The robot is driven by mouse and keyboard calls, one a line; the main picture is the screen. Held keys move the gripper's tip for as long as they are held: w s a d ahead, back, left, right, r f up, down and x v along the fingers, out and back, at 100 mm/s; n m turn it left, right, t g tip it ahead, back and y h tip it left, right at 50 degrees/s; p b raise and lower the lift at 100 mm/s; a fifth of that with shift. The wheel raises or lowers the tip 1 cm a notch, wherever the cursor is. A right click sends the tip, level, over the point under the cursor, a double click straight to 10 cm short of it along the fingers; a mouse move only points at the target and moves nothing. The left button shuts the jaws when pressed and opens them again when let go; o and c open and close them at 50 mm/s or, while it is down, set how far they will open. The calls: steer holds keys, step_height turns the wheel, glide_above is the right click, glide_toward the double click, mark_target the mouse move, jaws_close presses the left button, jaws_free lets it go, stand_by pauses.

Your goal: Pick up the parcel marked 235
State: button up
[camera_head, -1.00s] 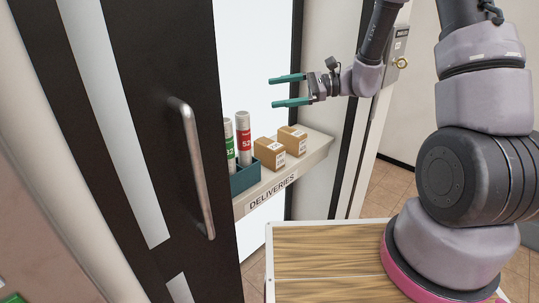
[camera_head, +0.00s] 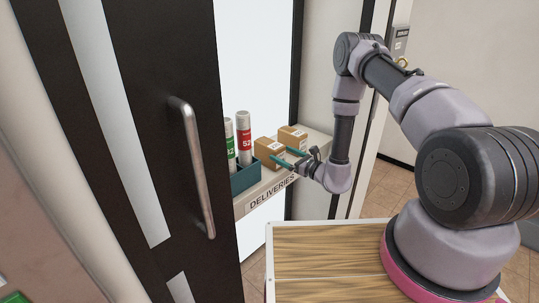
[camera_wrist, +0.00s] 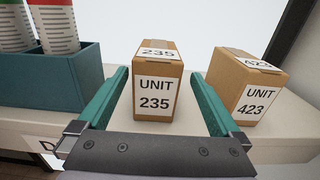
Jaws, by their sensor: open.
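The parcel marked 235 (camera_wrist: 157,70) is a small brown box with white labels reading "UNIT 235" on its front and 235 on its top. It stands upright on the deliveries shelf (camera_wrist: 185,142), and it also shows in the head view (camera_head: 266,147). My gripper (camera_wrist: 157,85) is open, with one teal finger on each side of the parcel in the wrist view.
A second brown parcel marked 423 (camera_wrist: 246,87) stands just right of my right finger. A dark door with a metal handle (camera_head: 192,165) stands left of the shelf.

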mark_target(269, 149)
steer(key=shift+x, duration=0.9)
steer(key=x, duration=0.4)
steer(key=shift+s+a+f, duration=0.1)
steer(key=shift+a+f, duration=0.15)
steer(key=shift+f, duration=0.1)
steer(key=shift+w+a, duration=0.4)
steer(key=shift+w, duration=0.05)
jaws_close()
